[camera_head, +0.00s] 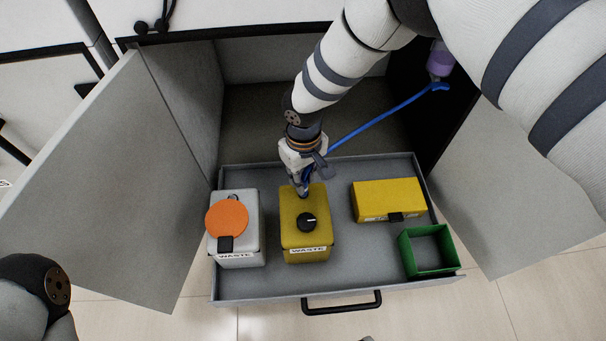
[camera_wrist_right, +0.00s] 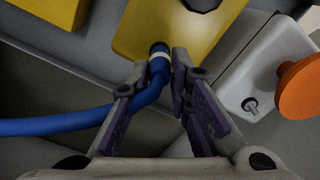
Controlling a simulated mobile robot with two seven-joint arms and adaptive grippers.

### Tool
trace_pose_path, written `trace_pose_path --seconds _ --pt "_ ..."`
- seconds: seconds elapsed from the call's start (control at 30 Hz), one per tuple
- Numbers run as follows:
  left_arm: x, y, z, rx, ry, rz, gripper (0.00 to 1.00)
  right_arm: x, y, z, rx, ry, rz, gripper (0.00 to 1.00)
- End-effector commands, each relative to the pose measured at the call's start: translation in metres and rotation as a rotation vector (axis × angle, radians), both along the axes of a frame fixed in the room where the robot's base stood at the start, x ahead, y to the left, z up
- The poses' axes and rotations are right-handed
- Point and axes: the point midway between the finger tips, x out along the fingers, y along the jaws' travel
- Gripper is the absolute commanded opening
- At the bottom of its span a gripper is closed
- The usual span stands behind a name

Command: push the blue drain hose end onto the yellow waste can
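The yellow waste can (camera_head: 291,234) stands upright in the middle of the pulled-out drawer, with a black cap on top. It also shows at the top of the wrist view (camera_wrist_right: 135,32). The blue drain hose (camera_head: 385,113) runs from the upper right to my right gripper (camera_head: 304,188), which is over the can's rear edge. In the wrist view my right gripper (camera_wrist_right: 161,72) has its fingertips on both sides of the hose end (camera_wrist_right: 158,52), which has a white band. The end meets the can's top in that view; whether it is seated I cannot tell. My left gripper is out of view.
A white waste can (camera_head: 249,241) with an orange disc (camera_head: 227,218) stands on the left. A yellow box (camera_head: 388,198) and a green open bin (camera_head: 454,256) are on the right of the grey drawer (camera_head: 345,280). Open cabinet doors flank the drawer (camera_head: 120,190).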

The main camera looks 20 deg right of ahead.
Motion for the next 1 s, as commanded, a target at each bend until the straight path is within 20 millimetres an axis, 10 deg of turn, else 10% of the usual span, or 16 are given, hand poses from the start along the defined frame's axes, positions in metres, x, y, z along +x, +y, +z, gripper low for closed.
trace_pose_path --seconds 0.43,1.0 --pt "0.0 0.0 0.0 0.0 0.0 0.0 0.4 0.0 0.0 0.007 0.0 -0.001 0.0 0.41" --pt "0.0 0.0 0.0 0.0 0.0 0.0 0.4 -0.001 0.0 0.119 0.0 0.001 0.0 0.41"
